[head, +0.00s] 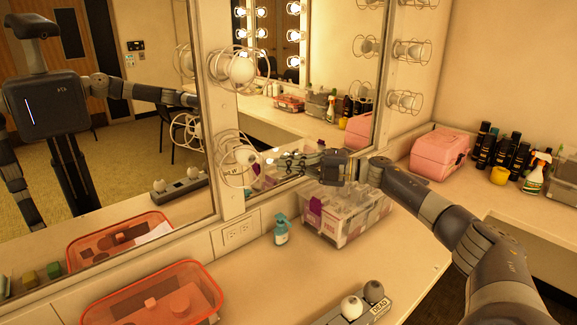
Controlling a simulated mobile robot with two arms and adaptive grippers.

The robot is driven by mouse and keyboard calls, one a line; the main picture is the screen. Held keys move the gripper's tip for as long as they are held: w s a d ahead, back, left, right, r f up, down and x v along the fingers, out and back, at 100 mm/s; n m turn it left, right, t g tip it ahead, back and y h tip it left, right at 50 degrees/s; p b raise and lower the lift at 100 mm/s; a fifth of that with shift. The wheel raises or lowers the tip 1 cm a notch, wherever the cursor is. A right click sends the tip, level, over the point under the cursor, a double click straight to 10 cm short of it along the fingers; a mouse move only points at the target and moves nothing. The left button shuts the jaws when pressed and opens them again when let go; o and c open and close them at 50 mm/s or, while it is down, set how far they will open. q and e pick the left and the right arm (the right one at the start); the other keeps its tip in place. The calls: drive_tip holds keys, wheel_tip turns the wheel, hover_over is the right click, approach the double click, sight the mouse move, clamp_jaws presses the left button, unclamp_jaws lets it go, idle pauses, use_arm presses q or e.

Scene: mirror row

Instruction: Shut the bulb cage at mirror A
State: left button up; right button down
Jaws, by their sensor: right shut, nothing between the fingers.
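On the post at the right edge of the large left mirror (110,180), a lower wire bulb cage (222,143) surrounds a pale bulb (246,155). I cannot tell whether this cage is fully shut or which mirror is labelled A. An upper cage (212,62) with a round white bulb (241,69) sits above it on the same post. My right gripper (272,161) reaches in from the right, shut and empty, its tips just right of the lower cage. I cannot tell whether they touch it. My left gripper is not directly in view.
A clear divided bin (345,228) stands below my right forearm, beside a teal bottle (281,231). An orange tray (150,296) is front left. A grey holder (379,310) marked DEAD holds bulbs at front. A pink case (440,153) and several bottles stand right.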

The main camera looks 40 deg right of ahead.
use_arm(q)
drive_tip(key=shift+a, duration=0.35)
idle(0.4)
drive_tip(key=shift+d, duration=0.25)
idle(0.4)
